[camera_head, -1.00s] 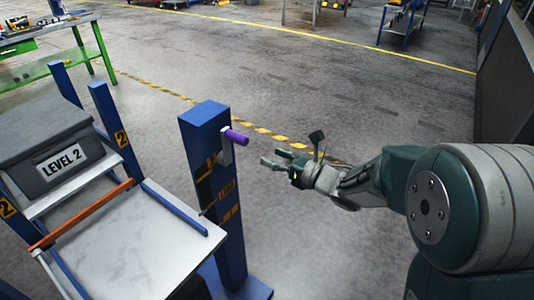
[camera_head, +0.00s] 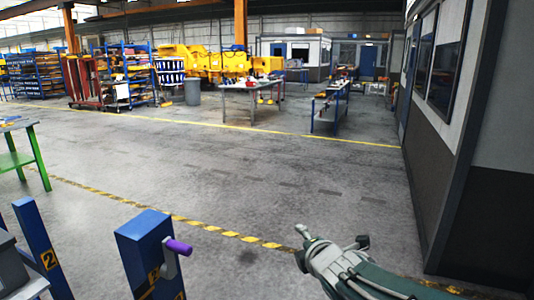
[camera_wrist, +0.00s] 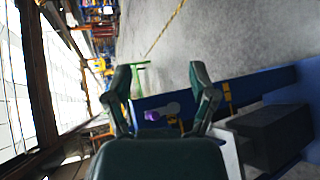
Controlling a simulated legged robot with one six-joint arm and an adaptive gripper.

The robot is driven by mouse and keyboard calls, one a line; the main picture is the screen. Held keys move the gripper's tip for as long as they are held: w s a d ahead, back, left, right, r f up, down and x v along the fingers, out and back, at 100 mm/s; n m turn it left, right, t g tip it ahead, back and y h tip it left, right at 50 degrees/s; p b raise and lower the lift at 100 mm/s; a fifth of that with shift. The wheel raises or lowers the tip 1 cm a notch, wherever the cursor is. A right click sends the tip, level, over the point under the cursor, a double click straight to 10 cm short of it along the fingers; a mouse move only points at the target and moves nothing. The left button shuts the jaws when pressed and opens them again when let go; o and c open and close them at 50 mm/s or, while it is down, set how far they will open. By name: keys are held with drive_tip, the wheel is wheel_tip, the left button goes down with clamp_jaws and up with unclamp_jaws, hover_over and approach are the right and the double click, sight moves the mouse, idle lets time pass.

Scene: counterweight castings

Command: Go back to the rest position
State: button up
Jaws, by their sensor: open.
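My gripper (camera_head: 312,240) is at the lower right of the head view, to the right of a blue post and apart from it. In the wrist view my gripper (camera_wrist: 165,82) shows two dark green fingers spread apart with nothing between them touching. The blue post (camera_head: 143,240) carries a crank with a purple handle (camera_head: 178,247), which points right toward my gripper. The purple handle also shows in the wrist view (camera_wrist: 152,116), beyond the fingers and low between them.
Another blue post (camera_head: 40,245) marked 2 stands at the lower left, beside a dark grey block (camera_head: 10,268). A green-legged table (camera_head: 38,158) is at the left edge. A grey-walled cabin (camera_head: 460,190) stands at the right. The floor ahead is largely clear.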

drive_tip(key=s+d+f+m+g+h, duration=0.1)
drive_tip(key=s+d+m+g, duration=0.2)
drive_tip(key=s+m, duration=0.8)
drive_tip(key=s+d+f+m+g+h, duration=0.2)
drive_tip(key=s+d+m+g, duration=0.2)
drive_tip(key=s+m, duration=0.7)
drive_tip(key=shift+s+d+f+m+g, duration=0.2)
drive_tip(key=shift+s+f+m+g, duration=0.15)
drive_tip(key=shift+s, duration=0.7)
